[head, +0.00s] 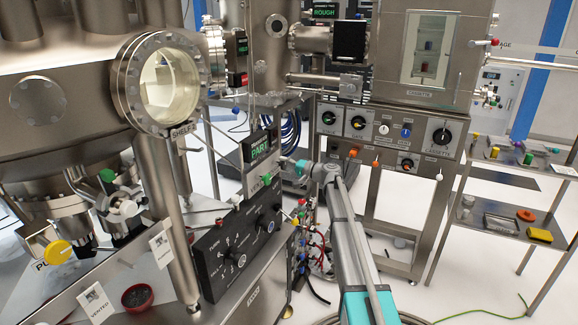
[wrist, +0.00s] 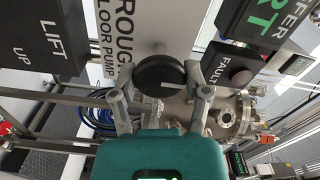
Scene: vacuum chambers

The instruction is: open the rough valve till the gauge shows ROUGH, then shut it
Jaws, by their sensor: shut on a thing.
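The rough valve is a round black knob (wrist: 160,72) in front of a white plate (wrist: 140,22) lettered ROUGH and FLOOR PUMP. A white line on the knob points to the right in the wrist view. My gripper (wrist: 152,82) has one finger on each side of the knob and is shut on it. In the head view the arm reaches the panel beside the gauge; the knob and fingertips cannot be made out there. The gauge (head: 261,150) shows PART in green; its edge with "RT" is in the wrist view (wrist: 264,20).
A FAULT button box (wrist: 228,70) sits close right of the knob, and a black LIFT box (wrist: 50,45) is at left. A black dial panel (head: 238,250) stands below the gauge. Another display (head: 325,13) at the top reads ROUGH. A tool shelf (head: 515,165) stands right.

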